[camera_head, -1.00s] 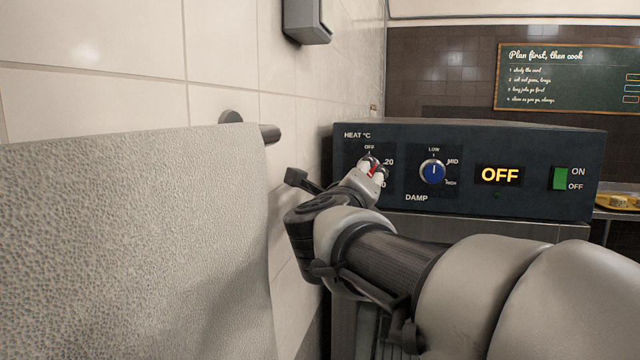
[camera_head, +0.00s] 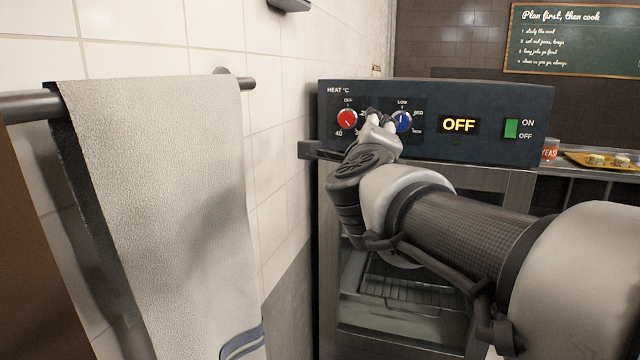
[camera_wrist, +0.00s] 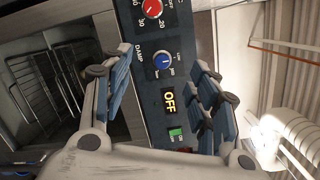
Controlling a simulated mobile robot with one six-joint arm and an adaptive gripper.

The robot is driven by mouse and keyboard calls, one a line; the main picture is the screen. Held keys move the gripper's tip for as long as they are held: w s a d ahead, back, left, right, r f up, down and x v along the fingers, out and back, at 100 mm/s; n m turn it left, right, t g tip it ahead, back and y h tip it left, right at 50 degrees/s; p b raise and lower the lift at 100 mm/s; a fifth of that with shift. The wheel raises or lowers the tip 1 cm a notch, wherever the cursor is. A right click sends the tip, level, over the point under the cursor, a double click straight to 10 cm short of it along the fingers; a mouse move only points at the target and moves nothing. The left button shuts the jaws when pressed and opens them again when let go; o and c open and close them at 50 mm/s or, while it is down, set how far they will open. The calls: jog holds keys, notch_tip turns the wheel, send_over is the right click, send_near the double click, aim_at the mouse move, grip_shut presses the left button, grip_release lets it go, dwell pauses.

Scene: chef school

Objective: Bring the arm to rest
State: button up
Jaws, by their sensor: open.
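My gripper (camera_head: 380,118) is in front of the dark control panel (camera_head: 480,95) of an oven, between the red heat knob (camera_head: 347,120) and the blue damp knob (camera_head: 402,121). In the wrist view my gripper (camera_wrist: 165,88) has its two blue-padded fingers apart with nothing between them. The panel, the red knob (camera_wrist: 152,8), the blue knob (camera_wrist: 162,61) and the lit OFF display (camera_wrist: 168,101) show beyond them. In the head view the display (camera_head: 459,125) reads OFF, and a green switch (camera_head: 511,129) sits right of it. Whether the fingers touch the panel cannot be told.
A pale towel (camera_head: 160,190) hangs on a dark rail (camera_head: 25,105) at the left, by the tiled wall. A glass oven door (camera_head: 385,310) with a rack behind it is below the panel. A yellow tray (camera_head: 610,164) and a red-labelled tin (camera_head: 550,150) stand at the right.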

jog(key=s+a+f+n+g+y, duration=0.2)
jog(key=s+f+n+g+y, duration=0.1)
jog(key=s+f+n, duration=0.5)
jog(key=s+a+f+n+g+y, duration=0.2)
jog(key=s+f+n+g+y, duration=0.15)
jog(key=s+f+n, duration=0.45)
jog(key=s+d+f+n+g+h, duration=0.2)
jog(key=s+d+f+n+g, duration=0.1)
jog(key=s+f, duration=0.4)
jog(key=s+d+f+n+g+h, duration=0.2)
jog(key=s+d+f+n+g, duration=0.2)
jog(key=s+f, duration=0.4)
jog(key=shift+s+d+f+n, duration=0.3)
jog(key=shift+s+d+n, duration=0.4)
jog(key=shift+s+d, duration=0.4)
